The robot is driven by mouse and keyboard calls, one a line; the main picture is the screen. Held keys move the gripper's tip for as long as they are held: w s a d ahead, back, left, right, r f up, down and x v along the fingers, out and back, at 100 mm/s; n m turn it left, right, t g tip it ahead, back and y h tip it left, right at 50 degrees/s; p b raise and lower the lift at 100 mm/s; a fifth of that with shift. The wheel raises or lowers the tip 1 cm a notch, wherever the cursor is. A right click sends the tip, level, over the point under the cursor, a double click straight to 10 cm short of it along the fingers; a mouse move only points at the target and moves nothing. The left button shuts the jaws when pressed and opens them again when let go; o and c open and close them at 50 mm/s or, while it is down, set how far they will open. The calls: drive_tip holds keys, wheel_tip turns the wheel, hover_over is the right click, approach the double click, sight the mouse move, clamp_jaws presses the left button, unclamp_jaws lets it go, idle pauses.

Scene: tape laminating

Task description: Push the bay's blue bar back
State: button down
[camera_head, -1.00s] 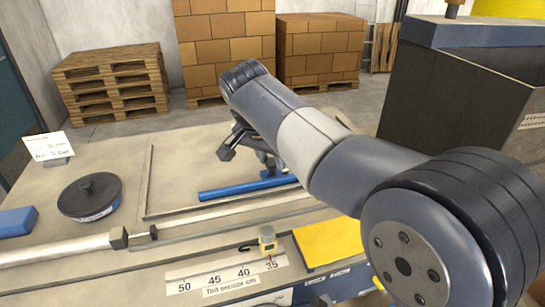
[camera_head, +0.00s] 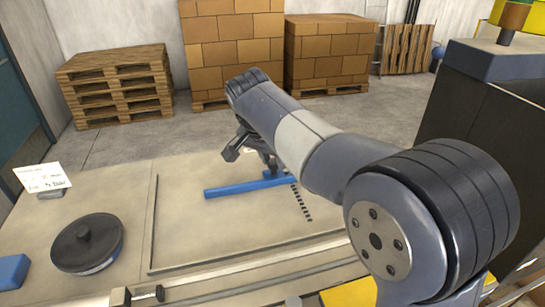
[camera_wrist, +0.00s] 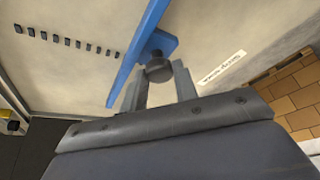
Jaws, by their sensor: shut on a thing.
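The blue bar (camera_head: 235,190) lies across the bay's pale floor (camera_head: 205,232), well back from the bay's front edge. My gripper (camera_head: 252,150) is above and behind the bar in the head view, partly hidden by my arm. In the wrist view the blue bar (camera_wrist: 136,62) runs diagonally and has a short blue tab carrying a dark round knob (camera_wrist: 158,69). My gripper's fingers (camera_wrist: 158,84) are on either side of this knob and shut on it. The bar's right end is partly behind my arm in the head view.
A row of dark marks (camera_head: 301,202) runs along the bay floor. A black round weight (camera_head: 87,243), a blue block (camera_head: 12,271) and a paper card (camera_head: 42,177) are on the left. A dark cabinet (camera_head: 470,125) stands right. Boxes (camera_head: 330,55) and pallets (camera_head: 115,85) stand behind.

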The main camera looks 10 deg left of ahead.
drive_tip(key=c, duration=1.1)
unclamp_jaws()
drive_tip(key=shift+r, duration=0.1)
drive_tip(key=v, duration=1)
drive_tip(key=shift+s+a+r, duration=0.1)
drive_tip(key=shift+s+r, duration=0.05)
drive_tip(key=shift+r, duration=0.15)
